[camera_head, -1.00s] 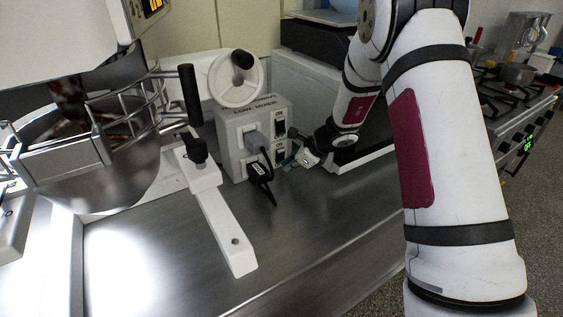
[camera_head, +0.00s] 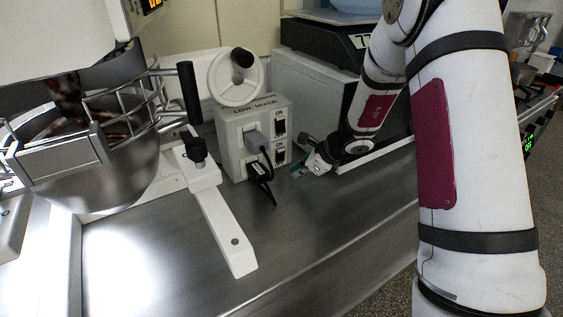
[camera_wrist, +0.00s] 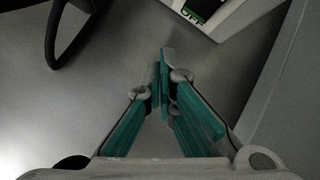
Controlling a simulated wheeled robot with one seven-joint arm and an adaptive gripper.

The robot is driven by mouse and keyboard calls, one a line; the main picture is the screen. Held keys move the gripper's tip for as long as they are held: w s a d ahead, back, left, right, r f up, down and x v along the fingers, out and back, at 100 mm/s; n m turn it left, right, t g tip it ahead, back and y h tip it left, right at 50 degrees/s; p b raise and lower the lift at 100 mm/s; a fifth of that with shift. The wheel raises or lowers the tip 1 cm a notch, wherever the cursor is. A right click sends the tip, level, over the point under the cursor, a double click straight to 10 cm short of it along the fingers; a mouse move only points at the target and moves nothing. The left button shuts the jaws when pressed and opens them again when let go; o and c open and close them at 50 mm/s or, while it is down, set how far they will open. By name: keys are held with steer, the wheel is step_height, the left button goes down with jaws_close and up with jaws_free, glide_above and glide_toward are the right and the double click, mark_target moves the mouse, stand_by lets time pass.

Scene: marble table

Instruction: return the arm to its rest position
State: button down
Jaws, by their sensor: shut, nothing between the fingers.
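My gripper (camera_wrist: 162,72) points down over the metal counter in the wrist view. Its green-lined fingers meet at the tips with nothing between them. In the head view my gripper (camera_head: 298,172) is small and partly dark, just right of the white control box (camera_head: 231,143) with switches and plugs. A small gap seems to lie between the two. My arm (camera_head: 470,150) reaches in from the right side of the head view.
A steel mixing bowl (camera_head: 105,180) with a wire guard stands at left. A white lever arm (camera_head: 222,222) and a handwheel (camera_head: 236,90) are near the box. A black cable (camera_wrist: 52,35) shows in the wrist view. A scale (camera_head: 320,38) sits behind. The front counter (camera_head: 160,265) is clear.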

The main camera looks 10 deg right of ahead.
steer(key=shift+s+d+r, duration=0.1)
steer(key=shift+s+d, duration=0.1)
steer(key=shift+s, duration=0.55)
steer(key=s+a+r+n+g+p, duration=0.1)
steer(key=s+a+r+n, duration=0.3)
steer(key=r, duration=0.3)
steer(key=s+a+r+n+y+p, duration=0.1)
steer(key=s+r+n, duration=0.3)
steer(key=s+r, duration=0.25)
steer(key=s+a+r+n+g+p, duration=0.1)
steer(key=s+a+r+n, duration=0.3)
steer(key=r, duration=0.3)
steer(key=s+d+r+n+h+p, duration=0.1)
steer(key=s+d+r+n+h, duration=0.1)
steer(key=s, duration=0.6)
steer(key=s+d+r+n+h+p, duration=0.1)
steer(key=s+d+r+n+h, duration=0.1)
steer(key=s+n, duration=0.4)
steer(key=s+d+r+n+h+p, duration=0.2)
steer(key=s+r+n, duration=0.3)
steer(key=s, duration=0.6)
steer(key=shift+d, duration=0.9)
steer(key=shift+r, duration=0.1)
